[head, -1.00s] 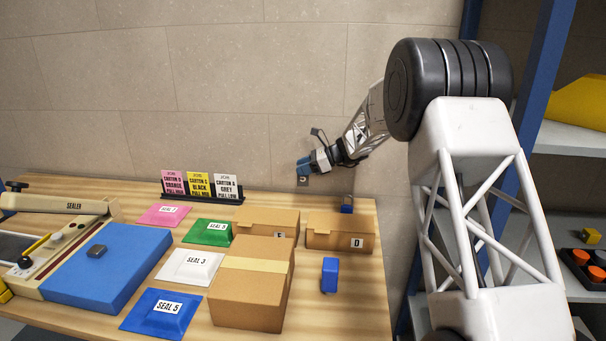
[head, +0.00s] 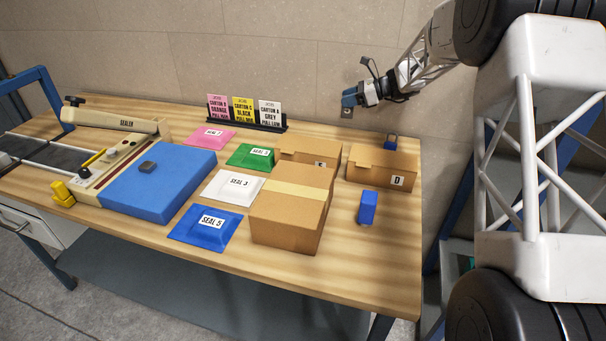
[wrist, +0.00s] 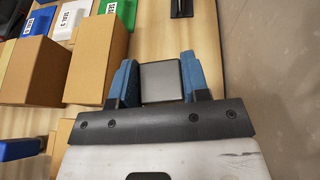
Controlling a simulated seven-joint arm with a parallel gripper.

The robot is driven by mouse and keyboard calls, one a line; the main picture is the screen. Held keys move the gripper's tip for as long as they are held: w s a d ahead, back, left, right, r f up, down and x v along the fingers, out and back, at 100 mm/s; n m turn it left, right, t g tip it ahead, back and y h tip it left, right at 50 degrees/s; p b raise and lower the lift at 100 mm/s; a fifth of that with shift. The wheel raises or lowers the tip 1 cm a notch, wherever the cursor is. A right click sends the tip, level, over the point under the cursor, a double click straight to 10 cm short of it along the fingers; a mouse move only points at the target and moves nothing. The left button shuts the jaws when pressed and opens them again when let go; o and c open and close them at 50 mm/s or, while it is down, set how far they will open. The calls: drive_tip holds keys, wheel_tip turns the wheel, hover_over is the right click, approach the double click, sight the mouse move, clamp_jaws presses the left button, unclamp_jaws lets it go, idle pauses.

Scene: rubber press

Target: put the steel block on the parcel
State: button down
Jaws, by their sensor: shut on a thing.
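My gripper (head: 350,99) is raised above the back of the bench, near the wall. In the wrist view its blue fingers (wrist: 160,82) are shut on the steel block (wrist: 162,82), a grey square-faced piece. The steel block also shows small below the fingers in the head view (head: 346,113). The parcel appears to be the brown carton with a pale tape strip (head: 285,222), standing at the front middle of the bench. My gripper is behind it, higher, and apart from it. Its top looks clear.
Carton D (head: 382,168) and another labelled carton (head: 308,149) stand behind the parcel. A blue block (head: 367,207) stands to its right, a blue weight-like piece (head: 390,142) behind carton D. Seal pads, a card rack (head: 245,118) and a sealer (head: 120,140) are left.

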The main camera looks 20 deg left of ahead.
drive_tip(key=s+r, duration=0.4)
drive_tip(key=s, duration=0.8)
drive_tip(key=s+r, duration=0.3)
drive_tip(key=s, duration=0.9)
drive_tip(key=s+d+f, duration=0.1)
drive_tip(key=s, duration=1.3)
drive_tip(key=s+d+f+m+t, duration=0.1)
drive_tip(key=s+d, duration=0.1)
drive_tip(key=s, duration=1.2)
drive_tip(key=shift+s+d+f+t, duration=0.2)
drive_tip(key=shift+s+t, duration=0.1)
drive_tip(key=shift+s, duration=0.1)
drive_tip(key=shift+w, duration=0.1)
hover_over(295, 190)
drive_tip(key=shift+w+f, duration=0.1)
drive_tip(key=shift+f, duration=0.65)
drive_tip(key=shift+f, duration=0.1)
drive_tip(key=shift+f, duration=1.65)
